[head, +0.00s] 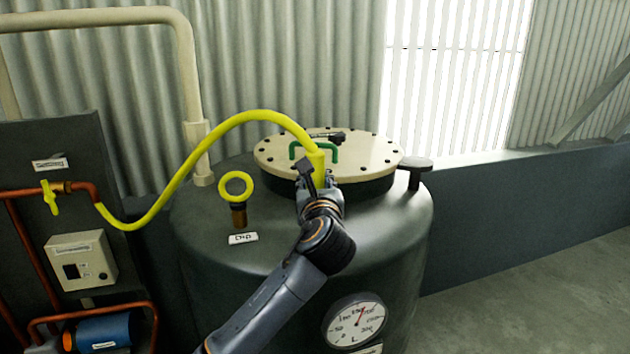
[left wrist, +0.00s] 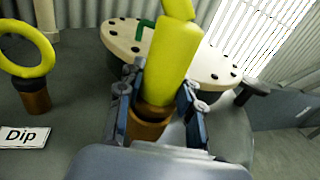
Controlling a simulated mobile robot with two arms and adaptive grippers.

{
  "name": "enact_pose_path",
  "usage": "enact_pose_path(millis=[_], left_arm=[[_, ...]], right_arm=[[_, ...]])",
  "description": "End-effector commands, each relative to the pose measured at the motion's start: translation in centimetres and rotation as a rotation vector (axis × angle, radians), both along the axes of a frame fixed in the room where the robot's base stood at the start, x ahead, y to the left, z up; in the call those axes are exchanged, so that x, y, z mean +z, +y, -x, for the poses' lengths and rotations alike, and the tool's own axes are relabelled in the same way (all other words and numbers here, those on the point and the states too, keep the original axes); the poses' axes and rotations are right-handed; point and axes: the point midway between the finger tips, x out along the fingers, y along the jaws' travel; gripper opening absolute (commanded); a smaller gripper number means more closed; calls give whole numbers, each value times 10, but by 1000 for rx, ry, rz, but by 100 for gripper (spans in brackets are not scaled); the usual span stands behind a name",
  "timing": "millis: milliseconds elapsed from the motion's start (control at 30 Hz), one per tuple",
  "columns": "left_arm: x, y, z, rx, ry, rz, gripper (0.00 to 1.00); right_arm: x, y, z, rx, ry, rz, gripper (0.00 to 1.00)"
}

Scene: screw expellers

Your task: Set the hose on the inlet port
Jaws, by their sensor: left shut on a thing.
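The yellow hose (head: 262,114) runs from the copper pipe at the left, arches up, and comes down at the tank lid's front edge. My left gripper (head: 318,180) is shut on the hose's thick yellow end (left wrist: 172,62), which points down. In the left wrist view, the gripper's fingers stand on both sides of that end. A copper-brown port (left wrist: 148,130) shows directly below it between the fingers. The hose end meets or overlaps the port's top in the picture; I cannot tell whether it is seated. In the head view the arm hides the port. My right gripper is not in view.
A yellow dipstick ring (head: 236,187) stands left of the gripper by a "Dip" label (head: 243,238). The cream lid (head: 375,152) has a green handle (head: 334,155). A dark mushroom-shaped cap (head: 415,164) stands at the right. A gauge (head: 354,320) is on the tank's front.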

Motion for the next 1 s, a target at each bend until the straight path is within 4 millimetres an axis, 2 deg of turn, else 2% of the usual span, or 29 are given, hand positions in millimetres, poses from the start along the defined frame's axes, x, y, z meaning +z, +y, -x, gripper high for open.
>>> enact_pose_path(millis=[267,1000], left_arm=[[3,0,0,0,-2,-1,0],[-5,0,0,0,-2,0,0]], right_arm=[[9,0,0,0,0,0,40],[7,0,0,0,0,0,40]])
